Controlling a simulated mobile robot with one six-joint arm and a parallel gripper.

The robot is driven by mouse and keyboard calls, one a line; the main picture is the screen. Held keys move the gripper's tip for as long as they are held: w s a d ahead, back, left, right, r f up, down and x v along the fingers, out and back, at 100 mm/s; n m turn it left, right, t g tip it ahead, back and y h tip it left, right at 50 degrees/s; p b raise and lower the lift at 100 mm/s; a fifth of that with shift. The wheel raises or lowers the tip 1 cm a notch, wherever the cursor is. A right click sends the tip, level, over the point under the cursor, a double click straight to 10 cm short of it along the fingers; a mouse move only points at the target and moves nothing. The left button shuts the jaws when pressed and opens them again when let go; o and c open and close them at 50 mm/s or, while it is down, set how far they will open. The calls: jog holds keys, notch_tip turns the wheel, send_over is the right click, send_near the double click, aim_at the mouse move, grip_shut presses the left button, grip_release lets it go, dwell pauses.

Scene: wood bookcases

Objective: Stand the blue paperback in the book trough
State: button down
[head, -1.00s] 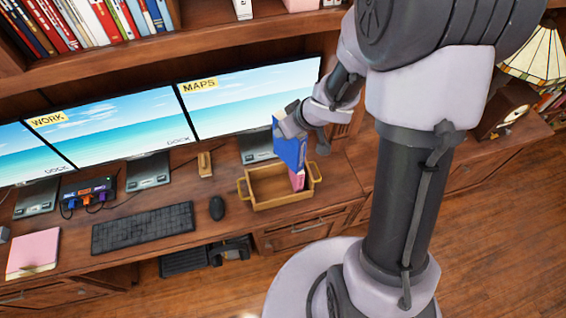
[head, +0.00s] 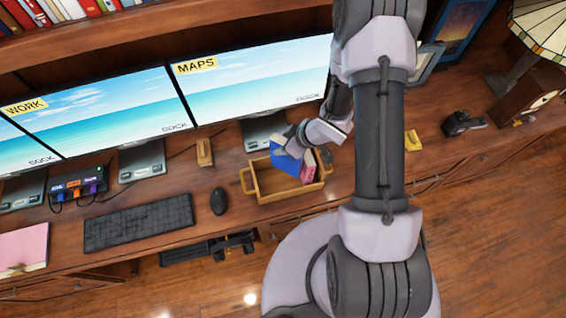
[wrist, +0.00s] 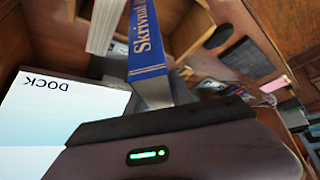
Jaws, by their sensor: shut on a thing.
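The blue paperback (head: 284,163) is held by my gripper (head: 294,143), which is shut on it. It hangs tilted over the back part of the book trough (head: 290,196), its lower end overlapping the opening; I cannot tell whether it touches the floor. The trough is light wood with a handle at each end. A pink-red book (head: 308,168) stands in it at the right, beside the paperback. In the wrist view the paperback's blue spine (wrist: 147,45) shows lettering, and its pale page edges face the camera.
Monitors stand behind the trough, the nearest labelled MAPS (head: 255,85). A mouse (head: 219,201) and keyboard (head: 138,223) lie to the left. A small wooden block (head: 204,152) stands at the back left. A yellow object (head: 412,140) lies to the right, past my arm.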

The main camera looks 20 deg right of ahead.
aim_at(283, 161)
notch_tip(283, 161, down, 5)
jog(key=shift+w+f+b, duration=0.1)
jog(key=shift+w+b, duration=0.05)
jog(key=shift+b, duration=0.25)
jog(key=shift+f+b, duration=0.55)
jog(key=shift+f, duration=1.8)
jog(key=c, duration=1.1)
grip_release()
